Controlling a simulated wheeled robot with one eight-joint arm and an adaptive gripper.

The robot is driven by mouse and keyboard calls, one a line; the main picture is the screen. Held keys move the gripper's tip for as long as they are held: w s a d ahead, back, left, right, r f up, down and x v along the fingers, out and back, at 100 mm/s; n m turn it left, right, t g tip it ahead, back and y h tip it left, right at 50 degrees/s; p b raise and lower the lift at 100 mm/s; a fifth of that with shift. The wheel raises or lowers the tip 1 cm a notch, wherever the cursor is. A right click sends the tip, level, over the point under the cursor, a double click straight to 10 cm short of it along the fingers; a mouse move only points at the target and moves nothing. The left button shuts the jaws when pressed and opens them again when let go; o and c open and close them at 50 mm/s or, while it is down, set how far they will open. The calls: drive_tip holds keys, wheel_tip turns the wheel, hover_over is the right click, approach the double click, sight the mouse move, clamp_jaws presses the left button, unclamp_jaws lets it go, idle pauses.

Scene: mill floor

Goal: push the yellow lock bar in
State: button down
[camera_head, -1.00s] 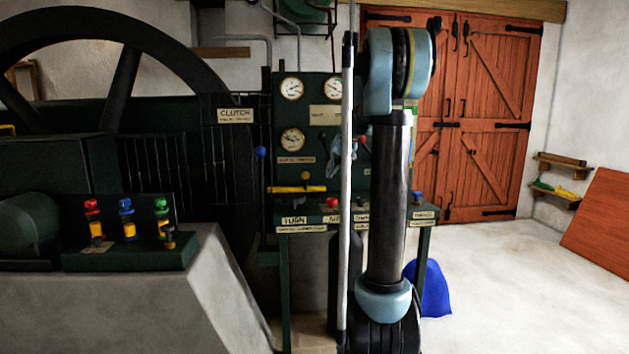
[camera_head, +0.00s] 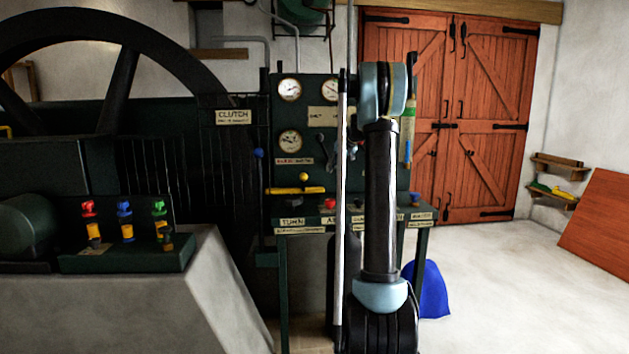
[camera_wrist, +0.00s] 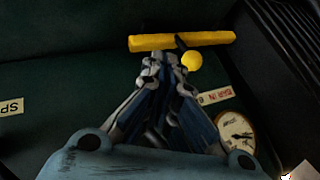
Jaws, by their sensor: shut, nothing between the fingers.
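The yellow lock bar (camera_head: 295,190) lies level across the lower part of the dark green panel, with a round yellow knob (camera_head: 304,177) just above it. In the wrist view the bar (camera_wrist: 206,39) runs across the top, and the knob (camera_wrist: 191,61) sits just below it. My gripper (camera_wrist: 158,62) is shut and empty. Its fingertips point at the bar and appear a little short of it, left of the knob. I cannot tell whether they touch. In the head view my arm mostly hides the gripper.
Gauges (camera_head: 290,141) and labels are on the panel around the bar. A red button (camera_head: 330,204) and other controls stand on the ledge below it. A blue-knobbed lever (camera_head: 258,153) is at the left. Open floor (camera_head: 500,270) lies to the right.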

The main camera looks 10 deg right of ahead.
drive_tip(key=w+a+f, duration=0.5)
drive_tip(key=a+f, duration=0.1)
drive_tip(key=a, duration=0.2)
drive_tip(key=shift+w+f, duration=0.35)
drive_tip(key=shift+f, duration=0.05)
drive_tip(key=a, duration=0.7)
drive_tip(key=shift+a, duration=0.3)
drive_tip(key=shift+d, duration=0.1)
